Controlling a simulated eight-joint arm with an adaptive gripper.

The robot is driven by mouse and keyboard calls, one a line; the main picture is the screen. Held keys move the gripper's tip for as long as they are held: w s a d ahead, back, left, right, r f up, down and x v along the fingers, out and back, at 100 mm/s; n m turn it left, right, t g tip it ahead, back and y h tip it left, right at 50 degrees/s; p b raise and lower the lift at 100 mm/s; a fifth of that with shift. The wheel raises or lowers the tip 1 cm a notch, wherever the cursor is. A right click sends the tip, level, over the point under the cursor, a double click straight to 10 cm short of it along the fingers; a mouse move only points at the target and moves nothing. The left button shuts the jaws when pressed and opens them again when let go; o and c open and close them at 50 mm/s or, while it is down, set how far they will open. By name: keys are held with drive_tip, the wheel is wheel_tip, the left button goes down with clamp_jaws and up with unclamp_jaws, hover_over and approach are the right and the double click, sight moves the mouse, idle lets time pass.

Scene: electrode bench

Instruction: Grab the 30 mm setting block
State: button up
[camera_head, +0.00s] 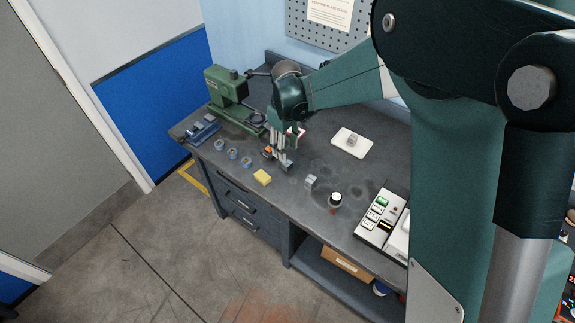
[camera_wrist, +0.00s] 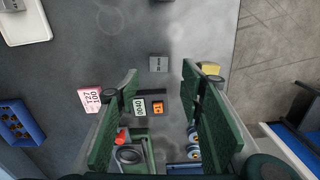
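A grey block (camera_wrist: 158,64) with a small label shows between and beyond my fingertips in the wrist view; I cannot read its size. My gripper (camera_head: 281,156) points down over the bench, open and empty; its two green fingers (camera_wrist: 160,80) stand apart. In the head view a grey block (camera_head: 287,166) is at the fingertips, partly hidden. Another grey block (camera_head: 311,182) stands to its right. A third (camera_head: 353,139) sits on a white plate (camera_head: 343,150). I cannot tell by label which one is 30 mm.
A yellow block (camera_head: 262,177) lies near the front edge, close to my gripper. Tags, one pink (camera_wrist: 90,99) and one orange (camera_wrist: 157,107), lie nearby. Blue-rimmed round items (camera_head: 232,153) and a green machine (camera_head: 228,86) are left. A round pot (camera_head: 335,200) and a control box (camera_head: 379,218) are right.

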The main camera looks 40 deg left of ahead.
sight(287, 163)
drive_tip(key=shift+f, duration=0.1)
drive_tip(key=shift+f, duration=1.2)
drive_tip(key=shift+w+f, duration=0.1)
drive_tip(key=shift+f, duration=2.5)
drive_tip(key=c, duration=1.1)
